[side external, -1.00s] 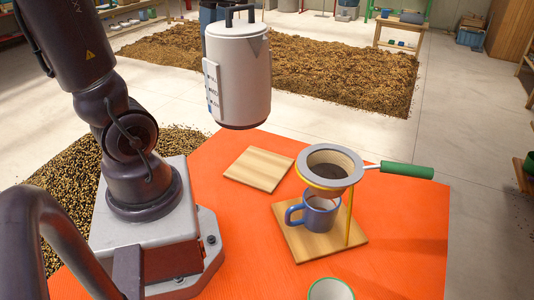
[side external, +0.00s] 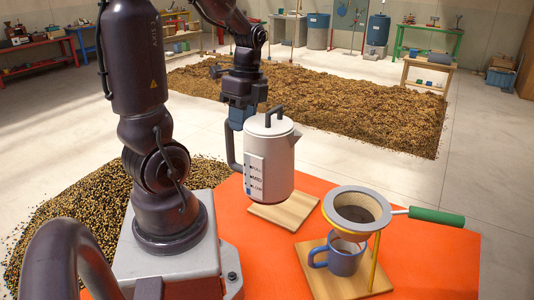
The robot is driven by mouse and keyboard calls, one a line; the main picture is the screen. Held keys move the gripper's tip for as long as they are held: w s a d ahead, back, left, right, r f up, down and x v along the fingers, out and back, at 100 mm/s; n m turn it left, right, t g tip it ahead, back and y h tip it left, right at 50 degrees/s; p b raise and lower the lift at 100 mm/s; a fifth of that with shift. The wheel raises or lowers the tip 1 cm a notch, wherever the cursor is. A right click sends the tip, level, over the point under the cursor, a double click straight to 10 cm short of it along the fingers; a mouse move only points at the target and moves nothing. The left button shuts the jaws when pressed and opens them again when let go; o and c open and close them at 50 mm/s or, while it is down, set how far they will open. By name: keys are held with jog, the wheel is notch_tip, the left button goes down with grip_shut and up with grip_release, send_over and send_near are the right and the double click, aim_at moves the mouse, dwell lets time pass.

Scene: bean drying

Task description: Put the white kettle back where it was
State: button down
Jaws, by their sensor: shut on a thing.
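The white kettle (side external: 274,165) hangs upright from my gripper (side external: 236,125), which is shut on its handle at the left side. Its spout points right, and level marks show on its front. The kettle's base is over the back left part of a square wooden board (side external: 298,213) on the orange table. I cannot tell whether the base touches the board. The fingertips are partly hidden behind the kettle and handle.
To the right, a dripper (side external: 359,200) with a green handle stands over a blue mug (side external: 345,260) on another wooden board (side external: 318,278). The orange table (side external: 440,265) is bare at its right. Beans lie heaped on the floor behind.

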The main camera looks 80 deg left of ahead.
jog(key=w+a+f, duration=0.6)
jog(key=a+f, duration=0.1)
jog(key=f, duration=0.4)
jog(key=shift+a+f, duration=0.1)
jog(key=c, duration=1)
grip_release()
